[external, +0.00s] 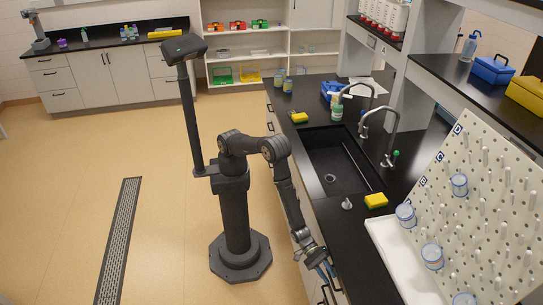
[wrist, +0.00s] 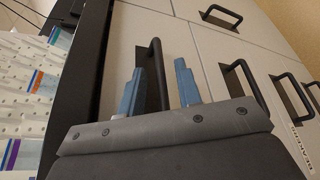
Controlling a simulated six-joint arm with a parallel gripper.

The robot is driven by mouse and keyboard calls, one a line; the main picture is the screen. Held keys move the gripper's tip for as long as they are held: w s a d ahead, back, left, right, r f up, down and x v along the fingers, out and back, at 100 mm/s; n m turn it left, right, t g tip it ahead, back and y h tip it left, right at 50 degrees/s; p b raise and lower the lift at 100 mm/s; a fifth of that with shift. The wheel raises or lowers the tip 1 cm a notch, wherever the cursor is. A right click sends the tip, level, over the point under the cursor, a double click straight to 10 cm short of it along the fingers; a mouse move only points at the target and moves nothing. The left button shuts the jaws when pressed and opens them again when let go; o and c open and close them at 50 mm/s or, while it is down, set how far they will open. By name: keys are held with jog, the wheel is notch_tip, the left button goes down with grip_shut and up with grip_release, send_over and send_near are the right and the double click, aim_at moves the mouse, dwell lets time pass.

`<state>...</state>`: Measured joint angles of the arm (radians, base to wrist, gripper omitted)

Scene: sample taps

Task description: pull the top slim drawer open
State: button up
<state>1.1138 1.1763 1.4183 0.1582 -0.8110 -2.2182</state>
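The top slim drawer (wrist: 126,45) is the narrow pale front beside the black counter edge in the wrist view. Its black bar handle (wrist: 154,60) stands out from the front, between my gripper's two blue fingers. My gripper (wrist: 160,68) is open, with one finger on each side of the handle. A gap shows between the handle and the right finger; I cannot tell whether the left finger touches it. The drawer looks shut. In the external view my gripper (external: 325,269) is low at the front of the sink counter, and the drawer front is mostly hidden.
Other black handles (wrist: 241,82) sit on neighbouring pale fronts to the right in the wrist view. The black counter (external: 345,235) overhangs beside my gripper, with a sink (external: 335,165), a yellow sponge (external: 376,201) and a pegboard (external: 490,200).

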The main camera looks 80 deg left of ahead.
jog(key=shift+w+d+f, duration=0.1)
jog(key=shift+d, duration=0.25)
jog(key=shift+c, duration=0.4)
grip_shut()
jog(key=s, duration=3.4)
jog(key=shift+s, duration=0.4)
jog(key=shift+o, duration=0.4)
grip_release()
jog(key=shift+a, duration=0.1)
